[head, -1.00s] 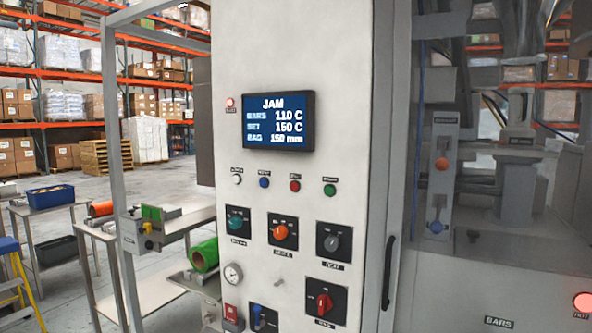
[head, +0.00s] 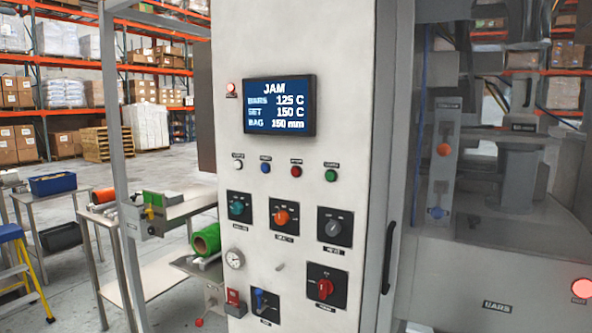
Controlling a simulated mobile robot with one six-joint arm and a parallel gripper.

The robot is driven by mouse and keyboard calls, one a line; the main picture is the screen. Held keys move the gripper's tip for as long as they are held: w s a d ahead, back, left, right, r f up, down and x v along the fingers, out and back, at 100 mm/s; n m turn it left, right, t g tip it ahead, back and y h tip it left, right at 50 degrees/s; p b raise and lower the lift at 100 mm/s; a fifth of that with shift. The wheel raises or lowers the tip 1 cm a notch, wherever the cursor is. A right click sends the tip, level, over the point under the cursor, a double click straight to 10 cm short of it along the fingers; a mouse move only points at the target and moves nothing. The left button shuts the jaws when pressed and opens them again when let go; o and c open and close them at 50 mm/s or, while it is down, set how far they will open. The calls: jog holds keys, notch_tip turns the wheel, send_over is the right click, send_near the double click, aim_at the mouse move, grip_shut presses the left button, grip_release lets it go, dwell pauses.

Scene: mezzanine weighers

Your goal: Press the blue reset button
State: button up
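The blue button (head: 265,168) is on the white control panel (head: 340,60), in a row below the screen. A small label above it is too blurred to read for certain. A white button (head: 238,165) is to its left; a red one (head: 295,171) and a green one (head: 330,175) are to its right. The screen (head: 280,106) reads JAM, BARS 125 C, SET 150 C, BAG 150 mm. My gripper is not in view.
Rotary knobs, including a teal one (head: 237,208) and an orange one (head: 282,217), sit below the buttons. A dark door handle (head: 388,258) stands right of the panel. A metal side table (head: 175,215) with a green roll (head: 207,240) is at the left.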

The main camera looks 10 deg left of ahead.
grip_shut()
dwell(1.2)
